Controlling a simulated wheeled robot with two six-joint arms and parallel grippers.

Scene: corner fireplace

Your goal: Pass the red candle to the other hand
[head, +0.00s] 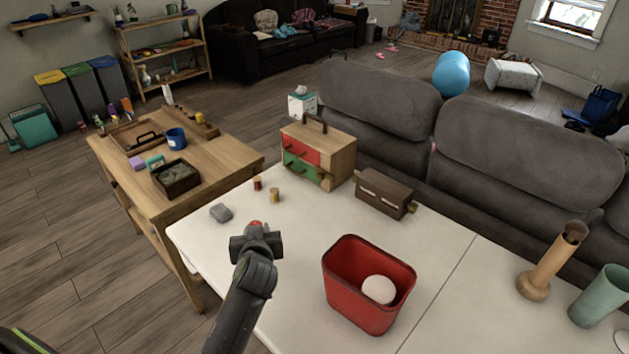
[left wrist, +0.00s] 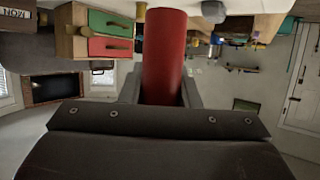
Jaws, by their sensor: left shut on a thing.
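My left gripper (head: 257,234) is shut on the red candle and holds it above the white table (head: 300,232). In the head view only a small red tip of the candle (head: 255,224) shows past the gripper. In the left wrist view the candle (left wrist: 165,55) is a thick red cylinder between the two grey fingers, reaching away from the camera. Its near end is hidden behind the gripper body. My right gripper is in neither view.
A red bin (head: 368,318) with a white ball (head: 379,289) stands right of my gripper. Behind are a drawer box (head: 343,158), a brown case (head: 383,193), two small jars and a grey lump (head: 221,212). A wooden vase (head: 545,268) and green cup (head: 597,298) stand far right.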

